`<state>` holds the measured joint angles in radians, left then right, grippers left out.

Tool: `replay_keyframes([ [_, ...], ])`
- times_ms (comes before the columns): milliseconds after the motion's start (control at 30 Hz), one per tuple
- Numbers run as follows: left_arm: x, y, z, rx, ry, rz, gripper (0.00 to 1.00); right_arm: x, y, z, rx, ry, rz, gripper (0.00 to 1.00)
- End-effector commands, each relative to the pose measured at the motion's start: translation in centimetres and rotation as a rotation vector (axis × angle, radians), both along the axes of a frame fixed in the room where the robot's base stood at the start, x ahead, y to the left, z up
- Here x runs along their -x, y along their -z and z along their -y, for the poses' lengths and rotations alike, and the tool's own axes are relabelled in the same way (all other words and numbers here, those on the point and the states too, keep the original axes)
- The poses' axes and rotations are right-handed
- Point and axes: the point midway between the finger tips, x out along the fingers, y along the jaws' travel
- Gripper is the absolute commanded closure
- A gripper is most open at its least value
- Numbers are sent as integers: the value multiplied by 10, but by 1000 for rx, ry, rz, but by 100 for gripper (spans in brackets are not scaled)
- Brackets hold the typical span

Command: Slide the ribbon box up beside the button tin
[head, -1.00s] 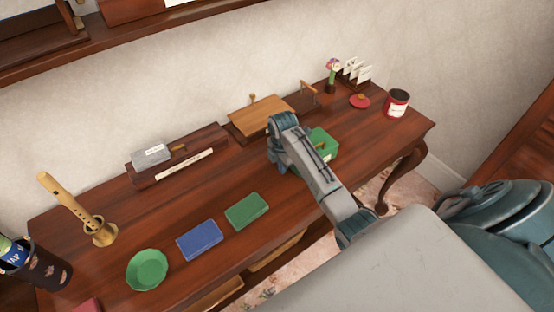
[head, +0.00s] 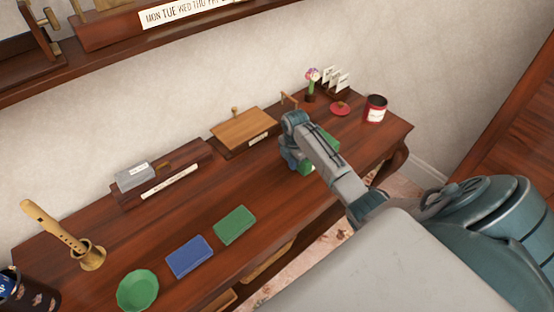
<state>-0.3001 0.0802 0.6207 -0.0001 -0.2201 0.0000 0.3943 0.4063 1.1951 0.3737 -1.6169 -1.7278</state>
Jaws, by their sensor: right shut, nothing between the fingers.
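A green box (head: 328,141) stands on the right part of the desk, partly hidden behind my right forearm; I take it as the ribbon box. A dark tin with a red and white label (head: 376,109) stands upright at the desk's far right corner; I take it as the button tin, its print too small to read. A gap of bare desk lies between them. My right gripper (head: 291,166) is shut and empty, low at the left side of the green box. Whether it touches the box is hard to tell. My left gripper is out of view.
A red lidded dish (head: 340,107), a flower vase (head: 311,89) and a card rack (head: 333,84) stand behind the box. A wooden slope (head: 243,130) is to the left. Green (head: 235,225) and blue (head: 190,257) books lie nearer the front edge.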

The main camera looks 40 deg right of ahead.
Motion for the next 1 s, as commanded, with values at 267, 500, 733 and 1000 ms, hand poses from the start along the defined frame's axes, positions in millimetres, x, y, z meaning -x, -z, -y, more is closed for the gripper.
replay_keyframes([
  [267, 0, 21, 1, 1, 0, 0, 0, -1, 4, 87, 4, 4, -1, 100],
  [500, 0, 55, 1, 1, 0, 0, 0, -2, 7, 158, 3, 5, 2, 100],
  [733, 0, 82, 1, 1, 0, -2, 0, -3, 5, 201, 1, 2, 1, 100],
  [1000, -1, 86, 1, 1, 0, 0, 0, -2, 0, 214, -1, -1, -1, 100],
])
